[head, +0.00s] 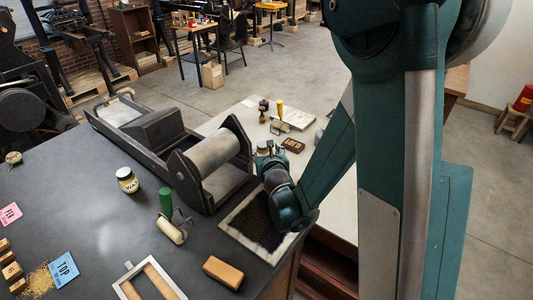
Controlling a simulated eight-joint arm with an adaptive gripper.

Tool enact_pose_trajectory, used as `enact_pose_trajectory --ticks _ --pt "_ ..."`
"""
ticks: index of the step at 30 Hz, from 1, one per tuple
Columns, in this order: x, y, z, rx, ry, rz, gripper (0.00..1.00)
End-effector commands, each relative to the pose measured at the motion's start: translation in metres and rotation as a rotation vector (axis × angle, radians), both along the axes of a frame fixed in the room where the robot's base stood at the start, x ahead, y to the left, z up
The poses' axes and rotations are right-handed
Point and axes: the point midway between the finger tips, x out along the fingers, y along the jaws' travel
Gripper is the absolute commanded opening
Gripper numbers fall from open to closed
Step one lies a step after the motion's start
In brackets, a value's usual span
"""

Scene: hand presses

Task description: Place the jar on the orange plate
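A small jar with a pale lid and a dark label reading WAX (128,181) stands upright on the dark worktop, left of the press. My gripper (266,151) is beyond the right end of the press roller, well to the right of this jar and apart from it. A small pale-topped thing (264,147) shows at the gripper's fingers; I cannot tell whether it is held or stands behind them. The fingers are too small and partly hidden to show whether they are open or shut. I see no plate that is clearly orange.
The press with its big roller (212,152) stands beside my gripper. A green-handled roller (172,218), a wooden block (223,272) and a frame (148,281) lie nearer. A blue card (64,268) and a pink card (9,214) lie at left. The worktop around the WAX jar is clear.

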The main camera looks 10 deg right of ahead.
Motion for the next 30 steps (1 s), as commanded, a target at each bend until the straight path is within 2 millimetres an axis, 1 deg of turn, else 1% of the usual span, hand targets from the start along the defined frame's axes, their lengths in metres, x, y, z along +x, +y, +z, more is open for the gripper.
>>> enact_pose_trajectory --ticks 8,14,20,30 --pt "-0.002 -0.002 0.003 0.026 0.004 -0.013 0.48" --pt "-0.009 -0.009 0.014 0.118 0.020 -0.062 0.48" --pt "-0.023 -0.021 0.034 0.298 0.048 -0.160 0.48" --pt "-0.059 -0.044 0.068 0.659 0.098 -0.374 0.48"
